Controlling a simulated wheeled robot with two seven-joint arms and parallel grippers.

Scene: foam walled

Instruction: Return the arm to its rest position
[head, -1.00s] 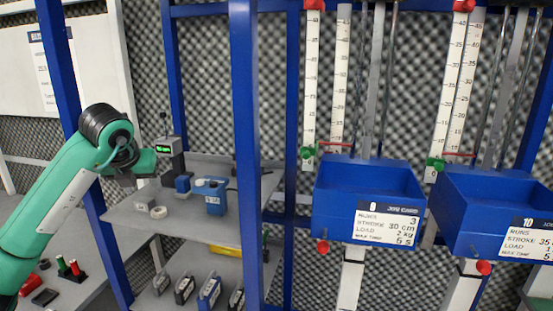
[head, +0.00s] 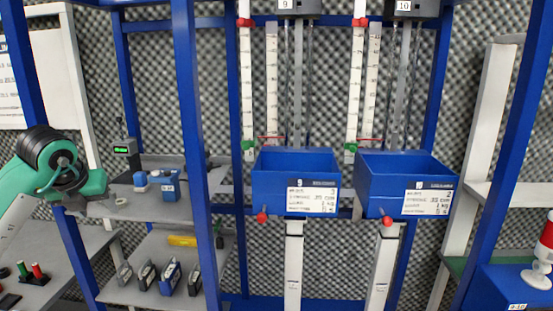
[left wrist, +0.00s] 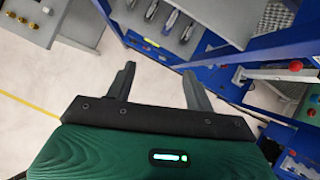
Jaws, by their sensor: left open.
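My left arm comes in from the left in the head view, its green and black links in front of the grey shelf. My left gripper (head: 82,203) is small there, beside the shelf's left end. In the left wrist view the left gripper (left wrist: 160,82) has its two dark fingers wide apart, with only pale floor between them. It is open and holds nothing. My right gripper is not in view.
Two blue bins (head: 296,180) and (head: 405,183) hang on the blue frame. A grey shelf (head: 135,208) carries small blue items; several dark devices stand on a lower shelf (head: 180,297). A blue post (head: 190,120) stands close by. A red-and-white lamp (head: 541,255) is at right.

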